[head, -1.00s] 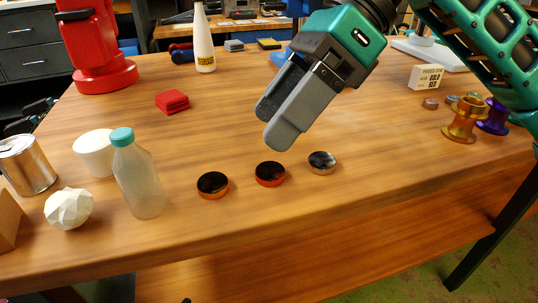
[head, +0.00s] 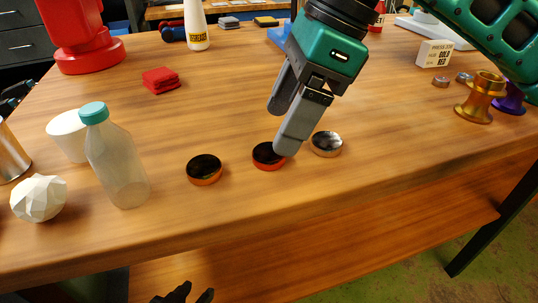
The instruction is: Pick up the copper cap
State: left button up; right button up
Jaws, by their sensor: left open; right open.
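Three low round pieces with dark glossy tops stand in a row near the front edge. The left one (head: 204,170) has an orange-copper side, the middle one (head: 264,156) a red side and the right one (head: 327,144) a paler metallic side. A small brownish-pink disc (head: 441,81) lies further right. I cannot tell for sure which is the copper cap. My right gripper (head: 281,130) is open and empty, pointing down; its nearer finger overlaps the middle piece's right edge in the picture. My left gripper (head: 193,296) shows only dark tips at the bottom edge, empty.
A clear bottle with a teal lid (head: 116,165), a white faceted ball (head: 38,198) and a white cup (head: 68,136) stand left. A red block stack (head: 161,80) lies behind. A gold spool (head: 481,98) and a white box (head: 434,53) stand right.

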aim_at(267, 151)
jog(key=b+x, duration=0.1)
jog(key=x, duration=0.3)
jog(key=shift+w+f, duration=0.1)
jog(key=shift+f, duration=0.2)
jog(key=shift+r, duration=0.1)
jog(key=c, duration=1.2)
